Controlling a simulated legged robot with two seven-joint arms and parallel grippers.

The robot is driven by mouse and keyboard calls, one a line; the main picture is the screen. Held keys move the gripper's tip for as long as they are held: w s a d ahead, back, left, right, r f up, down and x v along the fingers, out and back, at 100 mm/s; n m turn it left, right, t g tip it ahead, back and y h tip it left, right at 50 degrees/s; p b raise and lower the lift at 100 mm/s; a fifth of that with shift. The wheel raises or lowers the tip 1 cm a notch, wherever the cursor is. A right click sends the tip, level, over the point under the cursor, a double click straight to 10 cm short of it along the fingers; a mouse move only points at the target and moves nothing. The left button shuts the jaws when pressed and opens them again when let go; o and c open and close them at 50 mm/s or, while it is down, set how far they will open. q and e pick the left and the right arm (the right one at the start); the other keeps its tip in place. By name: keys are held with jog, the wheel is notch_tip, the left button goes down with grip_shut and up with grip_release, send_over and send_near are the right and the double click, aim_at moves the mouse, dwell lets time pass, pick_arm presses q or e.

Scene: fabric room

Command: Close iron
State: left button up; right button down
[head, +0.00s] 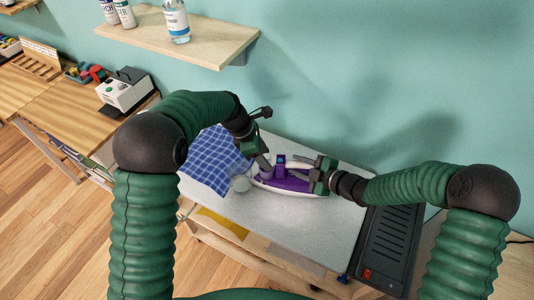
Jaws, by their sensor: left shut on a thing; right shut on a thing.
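The iron (287,184), purple with a white body, lies on the grey ironing surface (325,225) in the middle of the head view. My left gripper (264,162) reaches down to the iron's left part and is shut on it. My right gripper (309,177) is shut on the iron at its right end. The fingertips and the grasped parts are small and partly hidden. A small purple part (281,159) stands up from the top of the iron between the grippers. I cannot tell whether it is a lid.
A blue checked cloth (212,160) lies on the surface's left part. A dark device (387,245) with a red switch is on the right. A wall shelf (190,37) with bottles hangs behind.

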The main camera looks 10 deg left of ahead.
jog(key=shift+s+f, duration=0.1)
pick_arm(q)
jog(key=shift+f, duration=0.9)
jog(key=shift+f, duration=0.65)
jog(key=o, duration=1.4)
jog(key=v, duration=1.2)
